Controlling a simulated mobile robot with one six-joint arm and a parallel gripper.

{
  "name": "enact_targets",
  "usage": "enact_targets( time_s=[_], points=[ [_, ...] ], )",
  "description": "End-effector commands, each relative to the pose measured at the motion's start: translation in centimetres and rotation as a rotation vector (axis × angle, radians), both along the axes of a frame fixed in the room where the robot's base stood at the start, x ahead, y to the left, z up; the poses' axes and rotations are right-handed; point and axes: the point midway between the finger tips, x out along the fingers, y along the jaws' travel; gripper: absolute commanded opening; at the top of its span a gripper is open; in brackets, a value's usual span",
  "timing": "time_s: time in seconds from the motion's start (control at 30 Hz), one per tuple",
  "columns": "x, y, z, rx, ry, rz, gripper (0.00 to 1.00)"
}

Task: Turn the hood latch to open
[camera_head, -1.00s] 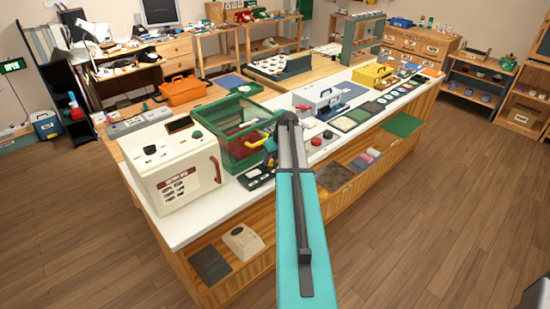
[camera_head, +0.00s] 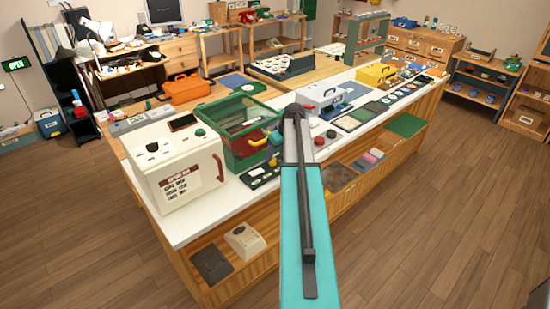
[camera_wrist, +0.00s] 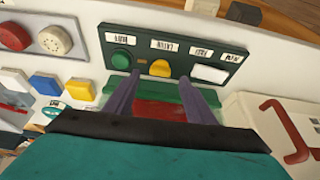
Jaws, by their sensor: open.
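In the wrist view, the latch is a yellow knob (camera_wrist: 160,68) on a dark green panel (camera_wrist: 102,42), beside a label that reads LATCH upside down. My gripper (camera_wrist: 160,77) is open, with one finger on each side of the yellow knob. I cannot tell whether either finger touches it. A green knob (camera_wrist: 120,61) sits left of it and a white rectangular piece (camera_wrist: 210,73) to its right. The green box with a clear hood (camera_head: 236,122) stands on the white counter in the head view. My fingertips cannot be made out clearly there.
A cream box with a red handle (camera_head: 178,168) stands close to the left of the green box. In the wrist view, red (camera_wrist: 14,37) and cream (camera_wrist: 55,41) knobs and several coloured buttons lie left of the panel. More devices line the white counter (camera_head: 330,150).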

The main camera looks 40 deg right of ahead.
Motion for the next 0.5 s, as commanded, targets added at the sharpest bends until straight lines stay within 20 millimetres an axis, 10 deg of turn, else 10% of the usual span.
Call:
enact_targets(
  time_s=[0.5],
  points=[
    [-2.4, 0.1, 5.5, -0.001, -0.001, 0.000, 0.50]
  ],
)
